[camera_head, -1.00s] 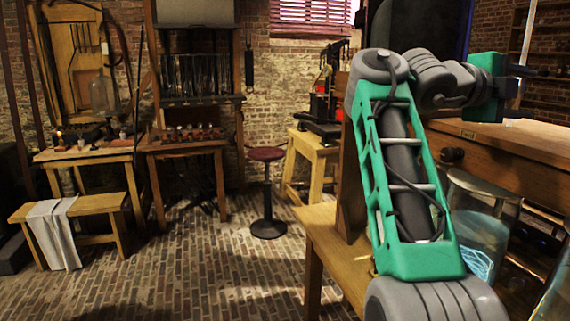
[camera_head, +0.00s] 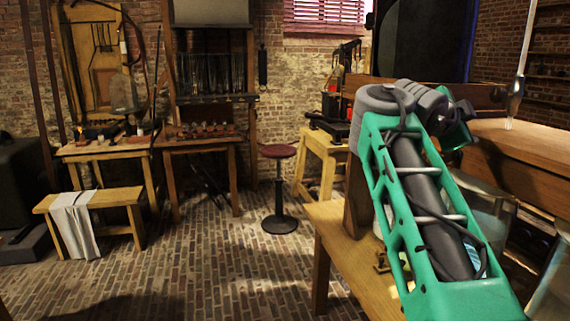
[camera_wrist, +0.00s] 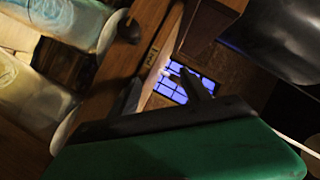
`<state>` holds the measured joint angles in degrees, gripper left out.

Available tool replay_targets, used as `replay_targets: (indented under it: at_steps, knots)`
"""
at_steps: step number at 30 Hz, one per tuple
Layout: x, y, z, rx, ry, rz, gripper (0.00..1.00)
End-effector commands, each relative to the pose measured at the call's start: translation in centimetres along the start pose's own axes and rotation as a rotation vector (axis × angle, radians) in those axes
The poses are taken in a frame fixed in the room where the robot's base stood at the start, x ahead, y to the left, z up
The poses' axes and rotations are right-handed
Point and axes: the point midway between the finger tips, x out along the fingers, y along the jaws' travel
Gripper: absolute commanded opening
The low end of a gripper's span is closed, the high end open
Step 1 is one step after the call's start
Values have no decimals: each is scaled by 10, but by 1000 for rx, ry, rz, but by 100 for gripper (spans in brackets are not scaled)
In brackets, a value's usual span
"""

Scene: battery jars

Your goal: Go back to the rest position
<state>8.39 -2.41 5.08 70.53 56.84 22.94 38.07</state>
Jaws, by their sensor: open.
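My arm, with its green forearm, stands at the right of the head view, bent at a grey elbow. The fingers are hidden there, and only a green part of the wrist shows behind the arm. In the wrist view my gripper (camera_wrist: 165,92) shows its green body at the bottom and two dark fingers standing apart. Nothing shows between the fingers. Glass jars (camera_wrist: 28,95) lie to the left of the fingers in the wrist view. One jar also shows behind my forearm in the head view (camera_head: 492,212).
A wooden bench (camera_head: 335,226) stands close beside my arm. A wooden counter (camera_head: 525,142) is at the right, with a thin upright rod above it. A round stool (camera_head: 280,152), a low bench (camera_head: 118,197) with a cloth and two work tables stand further back. The brick floor at left is open.

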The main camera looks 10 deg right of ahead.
Motion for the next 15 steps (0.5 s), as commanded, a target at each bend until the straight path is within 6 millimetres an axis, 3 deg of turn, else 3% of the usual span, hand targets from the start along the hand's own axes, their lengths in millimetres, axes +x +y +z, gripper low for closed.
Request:
replay_targets:
  at_steps: [5, 8, 12, 15]
  knots:
    - [-27, 25, 86, -342, -266, -28, 56]
    - [-58, 64, 147, -593, -465, -60, 56]
    - [-119, 144, 221, -939, -752, -126, 56]
    - [-167, 211, 257, -1161, -947, -183, 56]
